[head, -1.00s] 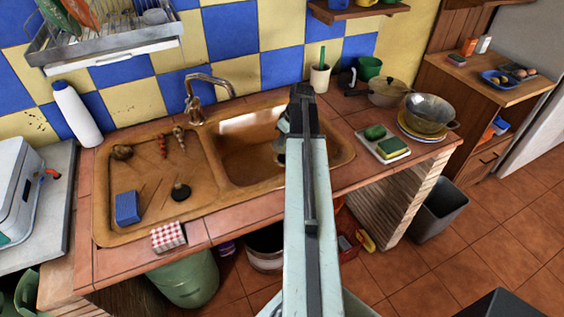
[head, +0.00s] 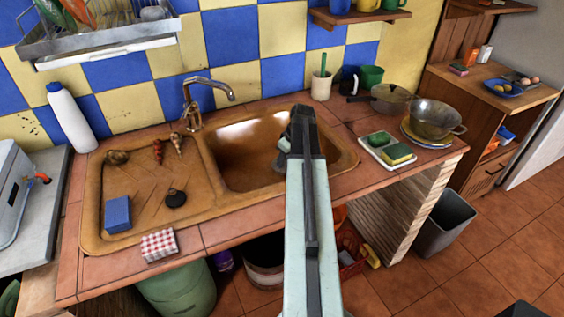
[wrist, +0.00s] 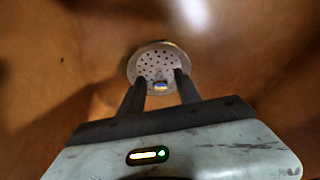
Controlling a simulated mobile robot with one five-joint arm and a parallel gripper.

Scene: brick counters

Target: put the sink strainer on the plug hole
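The sink strainer (wrist: 152,63) is a pale round disc with many small holes, low in the brown sink basin (head: 232,170). A metallic edge shows at its upper right; the plug hole itself is hidden, and I cannot tell how exactly the strainer lies over it. My gripper (wrist: 160,76) reaches down into the basin, its two dark fingers apart over the near part of the strainer. A small bluish knob shows between the fingers, with gaps beside it. In the head view my arm hides the fingertips and the strainer.
The drainboard (head: 140,190) holds a blue sponge (head: 118,214), a black stopper (head: 175,198) and small shells. A tap (head: 195,100) stands behind the basin. A tray with sponges (head: 388,150) and a pan (head: 436,120) stand to the right. A checked cloth (head: 158,245) lies at the front edge.

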